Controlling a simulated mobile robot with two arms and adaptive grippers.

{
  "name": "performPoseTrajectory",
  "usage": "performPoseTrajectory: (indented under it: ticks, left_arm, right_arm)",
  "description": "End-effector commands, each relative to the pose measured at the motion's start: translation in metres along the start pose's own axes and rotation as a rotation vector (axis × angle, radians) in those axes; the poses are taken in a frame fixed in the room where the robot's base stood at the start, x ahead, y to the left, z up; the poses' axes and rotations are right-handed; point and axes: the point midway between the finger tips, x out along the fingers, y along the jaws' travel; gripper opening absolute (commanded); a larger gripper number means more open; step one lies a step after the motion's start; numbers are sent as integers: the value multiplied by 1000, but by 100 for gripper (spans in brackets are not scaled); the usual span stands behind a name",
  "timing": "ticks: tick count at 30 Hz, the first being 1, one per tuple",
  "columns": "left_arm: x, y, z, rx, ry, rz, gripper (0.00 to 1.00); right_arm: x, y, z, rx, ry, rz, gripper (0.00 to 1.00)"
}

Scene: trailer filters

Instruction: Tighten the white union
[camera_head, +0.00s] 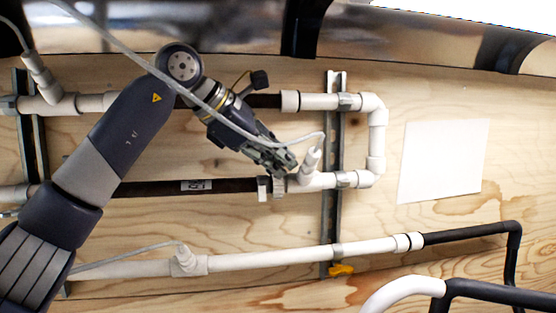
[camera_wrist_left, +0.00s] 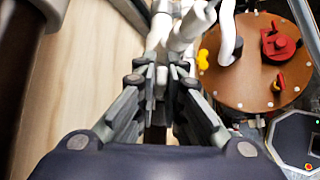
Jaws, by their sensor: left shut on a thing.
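The white union (camera_head: 264,189) joins the right end of the dark middle pipe (camera_head: 225,186) to the white elbow piping. My left gripper (camera_head: 284,166) reaches down to it from the upper left, and its fingers cover part of the fitting. In the left wrist view, the fingers of my left gripper (camera_wrist_left: 161,82) are close together, with white fitting material between and just beyond them. The gripper is shut on the union; the exact contact is partly hidden. My right gripper is in neither view.
A white branch fitting with a thin grey hose (camera_head: 312,158) rises just right of the gripper. A vertical metal strut (camera_head: 333,220) holds the pipes. A lower white pipe (camera_head: 290,254) has a yellow handle (camera_head: 341,270) below it. A blank white sheet (camera_head: 443,160) is on the plywood wall.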

Motion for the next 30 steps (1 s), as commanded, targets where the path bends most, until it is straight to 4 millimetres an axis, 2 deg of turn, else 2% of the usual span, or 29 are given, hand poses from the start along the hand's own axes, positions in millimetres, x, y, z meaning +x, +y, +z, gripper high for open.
performPoseTrajectory:
  ticks: [11,12,14,25,30]
  left_arm:
    - [0,1,1,-5,-3,-1,0]
    - [0,1,1,-5,-3,-1,16]
    - [0,1,1,-5,-3,-1,29]
    - [-2,1,0,-3,-2,0,29]
    - [-22,2,1,-2,-3,3,29]
  right_arm:
    - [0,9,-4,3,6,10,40]
    - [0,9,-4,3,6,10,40]
    - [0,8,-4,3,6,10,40]
    - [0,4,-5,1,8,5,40]
    - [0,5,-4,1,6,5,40]
